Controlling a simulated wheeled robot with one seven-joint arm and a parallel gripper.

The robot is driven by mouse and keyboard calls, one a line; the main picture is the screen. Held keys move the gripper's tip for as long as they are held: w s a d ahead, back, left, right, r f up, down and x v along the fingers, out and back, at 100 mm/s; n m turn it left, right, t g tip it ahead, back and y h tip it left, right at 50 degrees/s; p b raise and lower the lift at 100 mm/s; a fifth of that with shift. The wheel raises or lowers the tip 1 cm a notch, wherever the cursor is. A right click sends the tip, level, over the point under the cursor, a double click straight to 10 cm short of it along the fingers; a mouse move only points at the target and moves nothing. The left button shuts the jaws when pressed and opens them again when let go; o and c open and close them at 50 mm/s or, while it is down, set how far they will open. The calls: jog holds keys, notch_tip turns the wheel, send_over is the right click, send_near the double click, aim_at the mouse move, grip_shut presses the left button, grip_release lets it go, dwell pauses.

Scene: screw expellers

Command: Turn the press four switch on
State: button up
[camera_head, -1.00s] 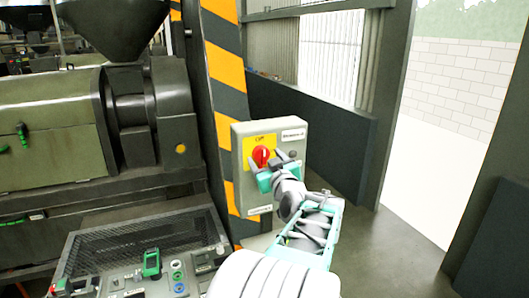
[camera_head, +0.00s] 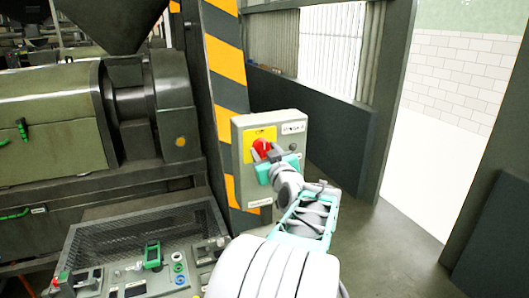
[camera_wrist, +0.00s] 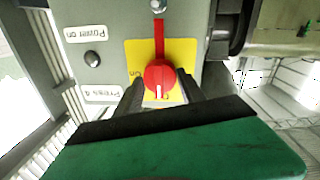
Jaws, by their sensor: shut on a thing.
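The press four switch is a red rotary knob (camera_head: 262,148) on a yellow plate (camera_head: 248,136), on a grey control box (camera_head: 242,190). In the wrist view the red knob (camera_wrist: 159,76) has a long red handle across the yellow plate (camera_wrist: 185,52), with "On" lettering beside it. A label there reads "Press 4" (camera_wrist: 103,93), upside down. My gripper (camera_head: 266,154) is at the knob, and its dark fingers (camera_wrist: 160,88) stand on either side of it, closed on it. The fingers hide part of the plate's lower lettering.
A "Power on" label (camera_wrist: 82,33) and a dark round button (camera_wrist: 92,59) sit beside the plate. A striped post (camera_head: 226,85) stands left of the box. A console (camera_head: 140,275) with a mesh guard is at lower left. Open floor lies to the right.

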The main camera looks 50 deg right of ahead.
jog(key=shift+c, duration=0.6)
jog(key=shift+m, duration=0.3)
jog(key=shift+f+m+b, duration=0.1)
jog(key=shift+m+b, duration=1.1)
jog(key=shift+b, duration=0.05)
jog(key=m+b, duration=0.2)
jog(key=m, duration=0.3)
jog(key=shift+y, duration=0.3)
jog(key=m, duration=0.5)
jog(key=shift+d+r+y, duration=0.1)
jog(key=shift+r+y, duration=0.2)
jog(key=shift+s+m+p, duration=0.1)
jog(key=shift+m+p, duration=0.4)
jog(key=shift+m, duration=1.6)
